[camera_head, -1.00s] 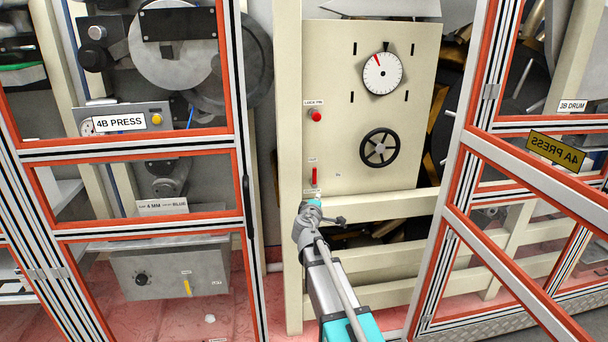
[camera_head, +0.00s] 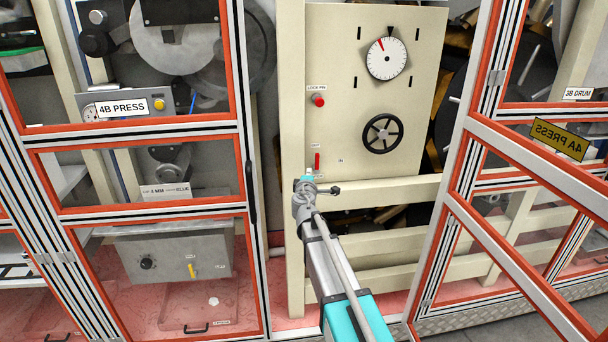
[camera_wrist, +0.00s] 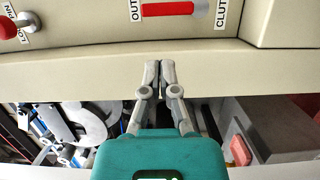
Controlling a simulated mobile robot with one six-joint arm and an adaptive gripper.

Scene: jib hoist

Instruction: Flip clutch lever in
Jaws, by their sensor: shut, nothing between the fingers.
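The clutch lever (camera_head: 317,161) is a small red bar low on the cream panel, upright in the head view. In the wrist view the red lever (camera_wrist: 168,8) lies at the top edge, between a label reading OUT (camera_wrist: 135,10) and a partly cut-off label starting CLUT (camera_wrist: 221,14). My gripper (camera_head: 309,178) is just below the lever in the head view. In the wrist view my gripper (camera_wrist: 160,66) has its fingertips together and empty, in front of the cream beam below the panel. The fingers appear apart from the lever.
Above the lever are a red lock pin knob (camera_head: 319,100), a black handwheel (camera_head: 382,133) and a white dial (camera_head: 387,58). The lock pin knob also shows in the wrist view (camera_wrist: 10,28). Red-framed guard doors stand left (camera_head: 241,120) and right (camera_head: 465,130) of the panel.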

